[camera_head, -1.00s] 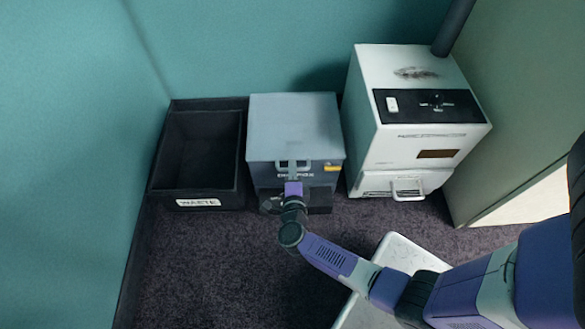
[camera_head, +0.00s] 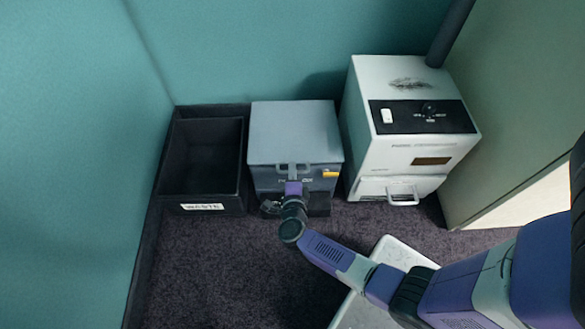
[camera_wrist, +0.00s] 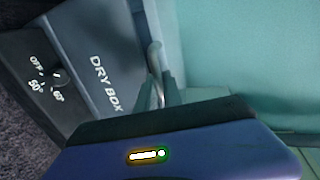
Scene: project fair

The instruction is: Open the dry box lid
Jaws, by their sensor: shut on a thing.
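The dry box (camera_head: 265,182) is a dark blue-grey box against the back wall. Its grey lid (camera_head: 292,132) looks closed and flat, with a handle (camera_head: 281,169) at the front edge. My gripper (camera_head: 293,178) is at the front of the box, shut on the lid handle. In the wrist view the metal handle (camera_wrist: 154,58) runs to my gripper fingers (camera_wrist: 163,92), beside the DRY BOX lettering. My wrist body hides the lower part of that view, and in the head view my wrist covers part of the box front.
A black waste bin (camera_head: 165,185) stands open and empty to the left. A white machine (camera_head: 395,155) with a front handle stands close on the right. A pale-topped surface (camera_head: 397,247) lies below my arm. The dark carpet (camera_head: 215,265) in front is clear.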

